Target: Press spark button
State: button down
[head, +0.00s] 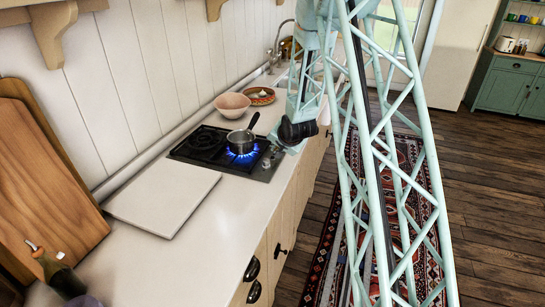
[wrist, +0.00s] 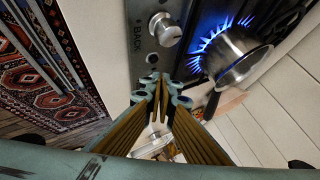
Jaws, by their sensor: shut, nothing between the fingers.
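The cooker's steel control panel (wrist: 150,14) is at the top of the wrist view, with a metal knob (wrist: 165,28) beside the word BACK. A small round fitting (wrist: 152,58) lies just below the knob, close ahead of the fingertips; I cannot tell for sure whether it is the spark button. My gripper (wrist: 161,84) is shut and empty, pointing at the panel just below this fitting. I cannot tell whether it touches the panel. In the head view, my arm hides part of the hob's (head: 190,157) right side and its controls.
A steel saucepan (head: 240,142) stands on a burner with lit blue flames (wrist: 200,52), close right of my gripper in the wrist view. A pink bowl (head: 232,106) and a patterned dish (head: 262,98) stand behind the hob. A white board (head: 163,203) lies on the near counter.

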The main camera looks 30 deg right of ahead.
jog(key=shift+r+p, duration=0.7)
jog(key=shift+r, duration=1.2)
jog(key=s+a+r+n+g, duration=0.1)
jog(key=s+a+r+n, duration=0.1)
jog(key=s+a+r, duration=0.45)
jog(key=s+a+r+n+g+b, duration=0.1)
jog(key=s+a+r+n, duration=0.15)
jog(key=s+r, duration=0.6)
jog(key=s+a+r+n, duration=0.1)
jog(key=s+a+r, duration=0.5)
jog(key=s+r, duration=0.15)
jog(key=s+a+r+n+g, duration=0.1)
jog(key=s+a+r+n, duration=0.1)
jog(key=s, duration=1)
jog(key=s+a+r+n+g+y, duration=0.1)
jog(key=s+a, duration=0.4)
jog(key=s, duration=0.7)
jog(key=s+a+r+n+g+y+b, duration=0.1)
jog(key=s+a+r+n, duration=0.2)
jog(key=s, duration=0.9)
jog(key=shift+s+a, duration=0.4)
jog(key=shift+a, duration=0.15)
